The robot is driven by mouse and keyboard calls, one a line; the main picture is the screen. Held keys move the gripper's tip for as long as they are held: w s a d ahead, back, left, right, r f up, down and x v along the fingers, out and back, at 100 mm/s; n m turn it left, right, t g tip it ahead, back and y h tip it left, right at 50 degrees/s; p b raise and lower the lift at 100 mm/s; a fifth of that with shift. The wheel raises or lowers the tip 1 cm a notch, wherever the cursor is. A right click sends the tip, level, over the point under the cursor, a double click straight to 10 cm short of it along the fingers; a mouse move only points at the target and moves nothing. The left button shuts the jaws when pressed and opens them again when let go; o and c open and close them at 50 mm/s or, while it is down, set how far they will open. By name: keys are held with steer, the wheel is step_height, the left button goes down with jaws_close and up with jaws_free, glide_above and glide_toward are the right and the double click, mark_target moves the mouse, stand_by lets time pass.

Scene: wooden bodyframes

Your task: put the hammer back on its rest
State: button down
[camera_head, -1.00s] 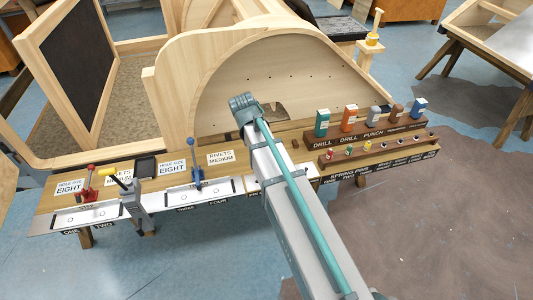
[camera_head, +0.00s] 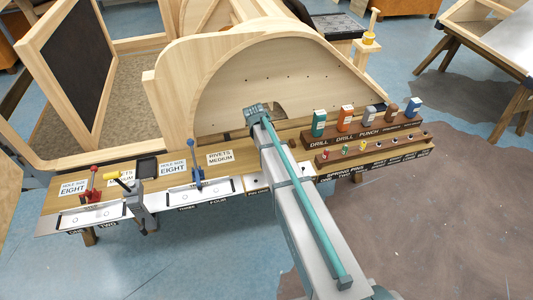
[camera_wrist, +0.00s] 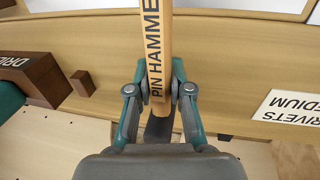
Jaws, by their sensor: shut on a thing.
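The hammer (camera_wrist: 153,45) shows in the wrist view as a long pale wooden handle lettered PIN HAMMER, running from the top edge down between my fingers. My gripper (camera_wrist: 159,78) is shut on this handle. A dark part shows between the fingers at the lower end of the handle; I cannot tell whether it is the hammer's head. In the head view my arm hides the gripper and the hammer. I cannot make out the hammer's rest; part of the bench (camera_head: 232,169) lies behind my arm.
A brown rack (camera_head: 368,140) with several coloured boxes stands right of my arm. A small brown block (camera_wrist: 82,83) sits near it. Left are a blue lever tool (camera_head: 196,160), a red lever tool (camera_head: 93,184) and label cards. A tall curved wooden frame (camera_head: 215,95) rises behind the bench.

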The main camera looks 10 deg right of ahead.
steer(key=shift+f, duration=0.7)
steer(key=shift+f, duration=0.15)
steer(key=c, duration=1.1)
jaws_free()
steer(key=shift+o, duration=0.2)
steer(key=b+v, duration=0.3)
steer(key=v, duration=0.9)
steer(key=shift+d, duration=0.1)
